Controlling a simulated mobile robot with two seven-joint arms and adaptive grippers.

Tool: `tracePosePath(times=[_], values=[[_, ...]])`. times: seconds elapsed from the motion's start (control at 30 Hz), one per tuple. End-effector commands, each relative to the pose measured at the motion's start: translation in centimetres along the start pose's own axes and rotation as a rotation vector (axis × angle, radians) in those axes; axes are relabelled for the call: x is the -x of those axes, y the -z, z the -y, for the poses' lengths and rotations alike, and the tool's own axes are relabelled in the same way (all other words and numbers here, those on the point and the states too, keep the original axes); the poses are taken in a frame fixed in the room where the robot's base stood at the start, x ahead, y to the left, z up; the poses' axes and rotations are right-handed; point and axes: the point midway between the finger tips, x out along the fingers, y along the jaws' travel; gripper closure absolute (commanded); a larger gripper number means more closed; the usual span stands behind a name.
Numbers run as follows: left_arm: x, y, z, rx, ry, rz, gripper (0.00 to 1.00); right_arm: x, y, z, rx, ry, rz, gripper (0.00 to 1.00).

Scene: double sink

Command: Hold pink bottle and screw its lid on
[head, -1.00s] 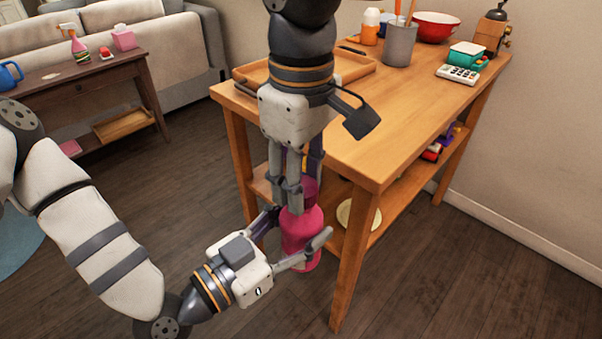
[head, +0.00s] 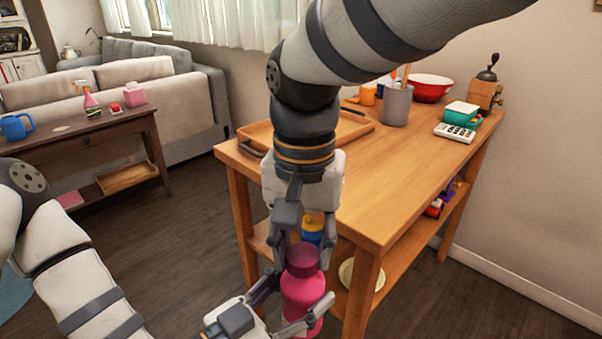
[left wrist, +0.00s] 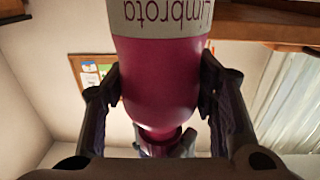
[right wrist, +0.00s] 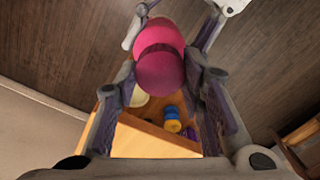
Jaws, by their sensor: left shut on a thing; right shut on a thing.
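The pink bottle (head: 300,297) is upright beside the wooden table's near left leg. My left gripper (head: 296,309) is shut around its body from the side. The left wrist view shows the bottle (left wrist: 160,85) between both fingers, with printed lettering on a pale label. The darker pink lid (head: 302,261) sits on the bottle's mouth. My right gripper (head: 306,250) points down from above and is shut on the lid. In the right wrist view the lid (right wrist: 158,76) is between the fingers, in line with the bottle (right wrist: 156,36). How tightly the lid sits cannot be told.
The wooden table (head: 400,190) stands close to the grippers. It holds a tray (head: 345,130), a grey utensil cup (head: 396,104), a red bowl (head: 432,88) and a calculator (head: 455,131). Its lower shelf holds a pale plate (head: 350,272). Open floor (head: 195,240) lies left.

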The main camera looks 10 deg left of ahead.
Motion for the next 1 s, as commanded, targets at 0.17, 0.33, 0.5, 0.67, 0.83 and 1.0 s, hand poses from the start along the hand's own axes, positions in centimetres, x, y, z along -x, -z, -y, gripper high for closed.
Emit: tracePosePath(times=[0.17, 0.33, 0.5, 0.67, 0.83, 1.0], values=[[0.0, -0.1, 0.0, 0.001, 0.000, 0.003, 1.00, -0.1, -0.1, 0.0, 0.006, -0.006, -0.002, 0.44], [0.0, -0.1, 0.0, 0.000, 0.000, 0.002, 1.00, -0.2, -0.1, 0.0, 0.007, -0.006, -0.001, 0.44], [0.0, 0.0, 0.0, 0.000, 0.000, 0.001, 1.00, 1.2, 0.0, 0.1, 0.007, -0.005, -0.004, 0.44], [0.0, 0.0, 0.0, 0.000, 0.000, 0.000, 1.00, 3.6, 0.0, 0.1, 0.009, -0.005, -0.006, 0.44], [0.0, 0.1, 0.0, -0.001, 0.000, -0.001, 1.00, 4.7, -0.1, 0.1, 0.010, -0.006, -0.008, 0.44], [0.0, 0.1, 0.0, -0.002, 0.000, -0.001, 1.00, 4.7, -0.1, 0.1, 0.010, -0.006, -0.009, 0.44]])
